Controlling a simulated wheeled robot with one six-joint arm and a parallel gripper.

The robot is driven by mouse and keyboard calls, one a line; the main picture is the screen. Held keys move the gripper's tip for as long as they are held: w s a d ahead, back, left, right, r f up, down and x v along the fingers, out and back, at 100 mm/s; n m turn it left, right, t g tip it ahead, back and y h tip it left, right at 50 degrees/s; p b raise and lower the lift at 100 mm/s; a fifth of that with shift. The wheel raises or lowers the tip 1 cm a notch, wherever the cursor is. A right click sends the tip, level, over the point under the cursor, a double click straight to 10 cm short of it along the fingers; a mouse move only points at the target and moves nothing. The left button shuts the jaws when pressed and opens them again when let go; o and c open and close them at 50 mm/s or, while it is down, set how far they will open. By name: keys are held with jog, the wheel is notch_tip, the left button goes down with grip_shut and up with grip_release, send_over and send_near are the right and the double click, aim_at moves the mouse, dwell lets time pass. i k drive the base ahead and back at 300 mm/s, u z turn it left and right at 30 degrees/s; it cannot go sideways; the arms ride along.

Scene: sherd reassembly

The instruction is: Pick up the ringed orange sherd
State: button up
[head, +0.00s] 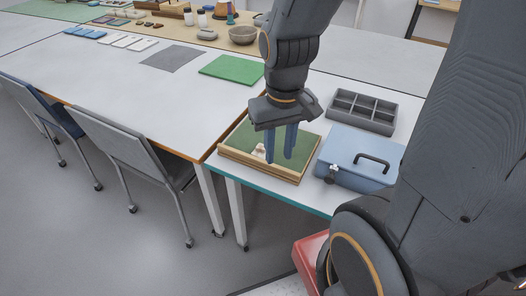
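My gripper (280,158) points down over a shallow wooden tray (262,173) with a green lining. Its two blue fingers are apart, with green lining showing between them and nothing seen held. A small pale piece with a reddish tint (259,149) lies in the tray just left of the fingers. It is too small to tell whether it is the ringed orange sherd or whether it bears a ring. The fingers and the gripper body hide part of the tray. I cannot tell how far the fingertips are above the lining.
A blue box with a dark handle (350,158) stands close right of the tray. A grey compartment tray (361,111) is behind it. A green mat (232,69) and a grey mat (171,58) lie on the white table. A bowl (243,35) and small items stand farther back.

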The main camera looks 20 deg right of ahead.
aim_at(260, 152)
jog(key=z, duration=3)
jog(key=k, duration=1.8)
jog(key=u, duration=1.45)
